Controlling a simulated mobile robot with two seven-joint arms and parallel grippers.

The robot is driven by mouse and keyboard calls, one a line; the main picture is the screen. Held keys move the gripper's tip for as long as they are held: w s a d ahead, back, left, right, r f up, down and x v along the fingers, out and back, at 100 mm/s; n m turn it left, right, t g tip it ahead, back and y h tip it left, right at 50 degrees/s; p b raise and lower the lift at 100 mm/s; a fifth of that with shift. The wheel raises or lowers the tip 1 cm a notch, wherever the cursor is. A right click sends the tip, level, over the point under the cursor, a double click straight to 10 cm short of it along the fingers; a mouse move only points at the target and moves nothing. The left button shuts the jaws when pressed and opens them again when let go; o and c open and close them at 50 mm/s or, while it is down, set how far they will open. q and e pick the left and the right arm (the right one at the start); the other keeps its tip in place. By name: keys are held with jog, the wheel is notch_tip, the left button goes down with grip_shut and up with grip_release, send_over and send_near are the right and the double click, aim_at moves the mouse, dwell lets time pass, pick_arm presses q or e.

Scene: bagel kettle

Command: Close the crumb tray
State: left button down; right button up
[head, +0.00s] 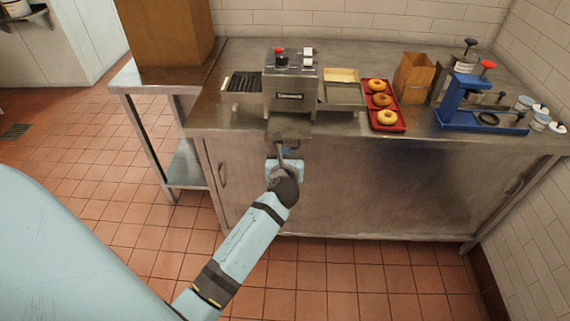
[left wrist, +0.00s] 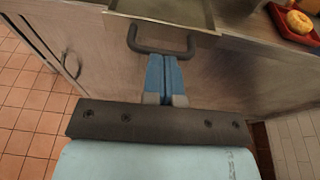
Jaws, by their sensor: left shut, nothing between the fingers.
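The crumb tray (head: 289,127) sticks out from the front of the steel bagel machine (head: 291,84), past the counter's front edge. It also shows at the top of the left wrist view (left wrist: 165,10), with its dark U-shaped handle (left wrist: 160,48) below it. My left gripper (head: 282,150) is at the tray's front. In the left wrist view its blue fingers (left wrist: 166,60) are shut together, with their tips at the handle. Whether they touch the handle I cannot tell. My right gripper is not in view.
A red tray (head: 386,126) with donuts lies right of the machine. A cardboard box (head: 413,78) and a blue press (head: 460,100) stand further right. Below the counter edge is a steel cabinet front with a handle (head: 222,175). The tiled floor in front is clear.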

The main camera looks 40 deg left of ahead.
aim_at(288, 127)
pick_arm(q)
jog(key=shift+w+a+f, duration=0.15)
jog(key=shift+w+a, duration=0.15)
jog(key=shift+w, duration=0.15)
jog(key=r+p+x, duration=0.1)
jog(key=x, duration=0.3)
jog(key=p+x, duration=0.1)
jog(key=x, duration=0.3)
jog(key=r+x, duration=0.1)
jog(key=x, duration=0.3)
jog(key=shift+w+a+r+p, duration=0.1)
jog(key=shift+w+r+p, duration=0.3)
jog(key=shift+w, duration=0.1)
jog(key=shift+w+a, duration=0.2)
jog(key=shift+w, duration=0.05)
jog(key=shift+r, duration=0.2)
